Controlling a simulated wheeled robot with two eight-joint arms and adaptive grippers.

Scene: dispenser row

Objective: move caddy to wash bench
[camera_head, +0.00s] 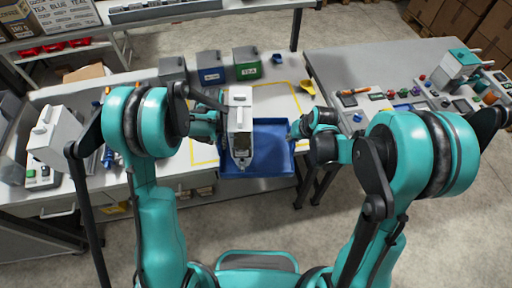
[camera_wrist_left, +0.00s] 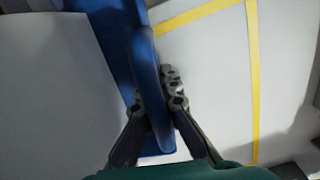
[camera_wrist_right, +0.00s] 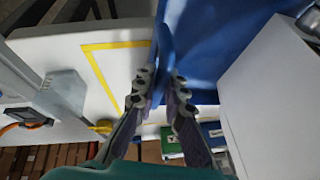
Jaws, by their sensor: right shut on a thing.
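The caddy is a blue tray (camera_head: 275,152) at the front edge of the middle bench in the head view. A white dispenser (camera_head: 240,112) stands in its left part. My right gripper (camera_head: 307,127) is at the tray's right side. In the right wrist view its fingers (camera_wrist_right: 160,88) are shut on the tray's blue upright edge (camera_wrist_right: 165,45). My left gripper (camera_head: 216,123) is at the tray's left side, partly hidden by the dispenser. In the left wrist view its fingers (camera_wrist_left: 155,98) straddle the blue edge (camera_wrist_left: 148,75); whether they clamp it is unclear.
Grey, blue (camera_head: 210,75) and green (camera_head: 246,64) bins line the back of the bench. A yellow scoop (camera_head: 308,87) lies at right. Another bench (camera_head: 375,62) with controls stands to the right, past a gap. A white dispenser (camera_head: 55,135) stands at left.

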